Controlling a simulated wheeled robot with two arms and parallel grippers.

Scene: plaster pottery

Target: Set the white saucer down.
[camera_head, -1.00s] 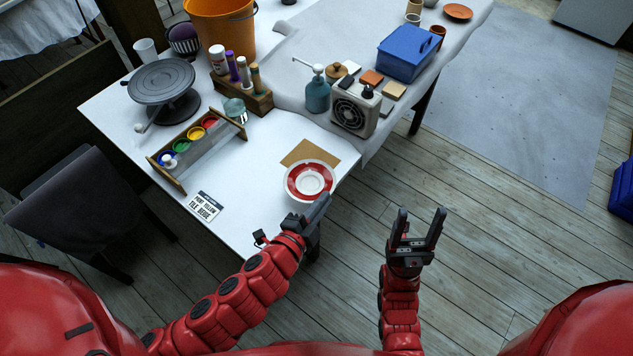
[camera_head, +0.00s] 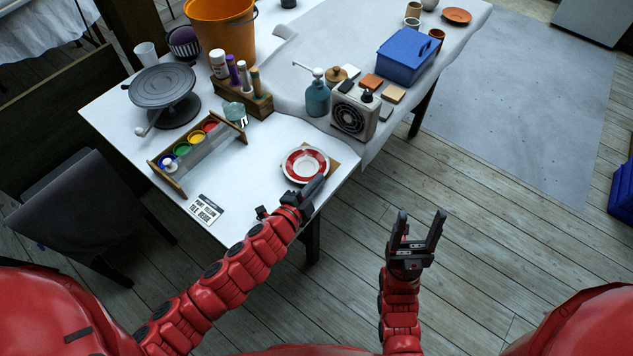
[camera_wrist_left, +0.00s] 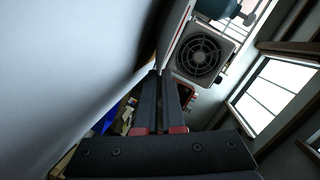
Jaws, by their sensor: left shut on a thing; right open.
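The white saucer (camera_head: 305,165) with a red ring shows in the head view near the table's front right corner. It is over a tan square mat (camera_head: 334,170), and only a sliver of the mat shows at its right. My left gripper (camera_head: 315,184) is shut on the saucer's near rim. I cannot tell whether the saucer touches the mat or hangs just above it. In the left wrist view the closed fingers (camera_wrist_left: 160,95) show, but the saucer is hard to make out. My right gripper (camera_head: 420,230) is open and empty, off the table's front edge.
A rack of paint pots (camera_head: 196,150) and a printed card (camera_head: 206,210) lie left of the saucer. A small fan heater (camera_head: 352,115) and a teal pump bottle (camera_head: 317,98) stand behind it. Bare white table (camera_head: 250,180) lies between rack and saucer.

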